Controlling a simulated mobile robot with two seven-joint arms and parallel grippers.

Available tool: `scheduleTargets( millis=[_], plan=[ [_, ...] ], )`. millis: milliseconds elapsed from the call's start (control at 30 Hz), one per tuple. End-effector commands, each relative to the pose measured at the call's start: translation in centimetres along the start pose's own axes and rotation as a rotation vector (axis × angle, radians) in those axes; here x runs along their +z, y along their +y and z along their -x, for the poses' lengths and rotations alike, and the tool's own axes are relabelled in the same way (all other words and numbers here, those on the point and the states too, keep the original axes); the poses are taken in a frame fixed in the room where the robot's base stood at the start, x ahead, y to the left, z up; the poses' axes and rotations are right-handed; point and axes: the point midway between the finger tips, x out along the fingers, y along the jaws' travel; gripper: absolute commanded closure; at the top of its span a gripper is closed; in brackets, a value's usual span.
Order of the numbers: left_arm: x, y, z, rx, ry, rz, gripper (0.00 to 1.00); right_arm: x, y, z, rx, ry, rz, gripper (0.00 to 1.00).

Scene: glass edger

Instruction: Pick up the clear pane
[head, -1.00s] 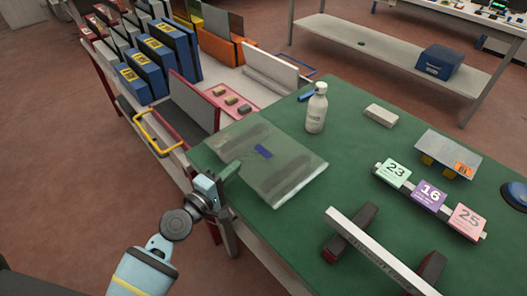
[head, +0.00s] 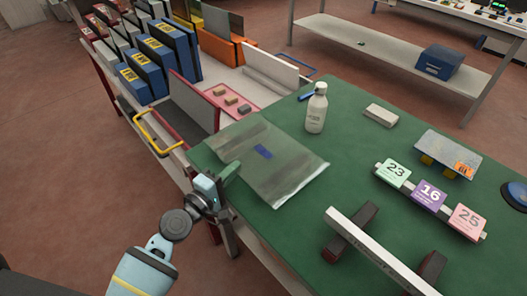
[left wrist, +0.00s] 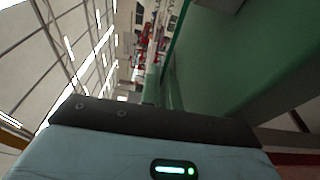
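The clear pane (head: 285,178) lies over the near left part of the green table (head: 350,160), with a small blue mark showing at its middle. My left gripper (head: 231,172) is at the pane's near left edge. In the left wrist view, the fingers (left wrist: 163,88) are close together, with a thin green glass edge (left wrist: 172,42) running in between them. The gripper looks shut on the pane's edge. Whether the pane is lifted off the table I cannot tell. My right gripper is not in view.
A white bottle (head: 316,108) stands just behind the pane. A long bar on dark blocks (head: 375,250) lies near front right. Numbered cards (head: 430,195) and a pale block (head: 381,115) are farther right. A rack with blue panels (head: 145,72) stands at the left.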

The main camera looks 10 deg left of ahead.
Motion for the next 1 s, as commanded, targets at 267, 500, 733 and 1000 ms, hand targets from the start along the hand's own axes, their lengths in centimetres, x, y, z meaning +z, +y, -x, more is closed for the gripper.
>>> scheduleTargets(
  millis=[267, 500, 733, 1000],
  plan=[
    [-0.1, 0.2, 0.0, 0.004, 0.002, 0.000, 1.00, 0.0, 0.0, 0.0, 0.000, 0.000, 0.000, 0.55],
    [-0.1, 0.7, -0.1, 0.006, 0.002, 0.001, 1.00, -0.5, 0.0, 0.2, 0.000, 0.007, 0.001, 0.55],
    [-0.1, 3.8, -0.1, 0.014, 0.002, -0.002, 1.00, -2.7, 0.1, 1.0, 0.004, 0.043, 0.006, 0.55],
    [0.0, 3.4, 4.0, 0.001, 0.002, 0.000, 1.00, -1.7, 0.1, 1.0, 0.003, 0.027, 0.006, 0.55]
  ],
)
